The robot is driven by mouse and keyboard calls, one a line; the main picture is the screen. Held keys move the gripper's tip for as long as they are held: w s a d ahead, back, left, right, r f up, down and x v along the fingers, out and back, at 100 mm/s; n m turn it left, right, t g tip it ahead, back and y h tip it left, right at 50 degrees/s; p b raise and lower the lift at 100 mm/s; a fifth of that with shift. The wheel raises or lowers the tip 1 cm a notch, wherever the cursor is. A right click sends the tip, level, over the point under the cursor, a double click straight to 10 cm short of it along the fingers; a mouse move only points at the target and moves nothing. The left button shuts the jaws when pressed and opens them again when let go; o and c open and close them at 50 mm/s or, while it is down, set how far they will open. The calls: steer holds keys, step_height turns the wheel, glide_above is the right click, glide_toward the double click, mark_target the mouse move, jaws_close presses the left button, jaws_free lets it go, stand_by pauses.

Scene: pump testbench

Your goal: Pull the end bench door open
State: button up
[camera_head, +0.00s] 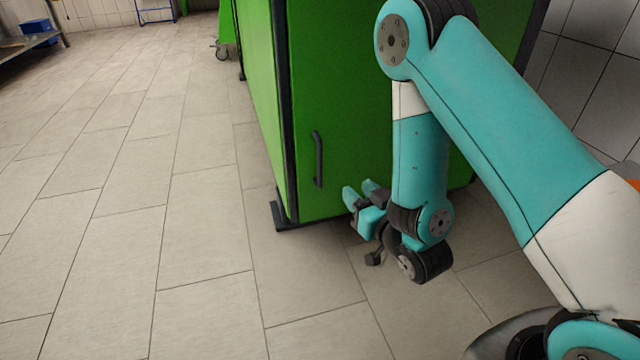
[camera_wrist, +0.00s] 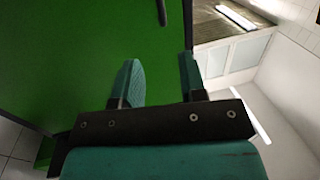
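The end bench door (camera_head: 352,100) is a green panel on the near end of the green bench, and it looks shut. Its black vertical bar handle (camera_head: 318,159) is near the door's left edge. My gripper (camera_head: 360,191) is below and to the right of the handle, apart from it, with its teal fingers spread and nothing between them. In the wrist view the green door (camera_wrist: 75,60) fills the left side, and part of the dark handle (camera_wrist: 162,12) shows at the top, beyond the open fingers (camera_wrist: 160,80). My arm hides the door's right part.
The bench stands on dark feet (camera_head: 280,216) on a tiled floor (camera_head: 150,220). The floor to the left and in front is clear. A tiled wall (camera_head: 590,70) is close on the right. A shelf with a blue box (camera_head: 37,27) is far left.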

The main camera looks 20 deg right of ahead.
mark_target(321, 158)
steer(key=w+a, duration=0.1)
steer(key=w, duration=0.4)
steer(key=w+a, duration=0.1)
steer(key=w, duration=0.4)
steer(key=w+a, duration=0.1)
steer(key=w, duration=0.4)
steer(key=shift+w+a+f, duration=0.1)
steer(key=shift+w+f, duration=0.15)
steer(key=shift+f, duration=0.1)
steer(key=shift+w+f+p, duration=0.2)
steer(key=shift+w+p, duration=0.2)
steer(key=shift+w, duration=0.2)
jaws_close()
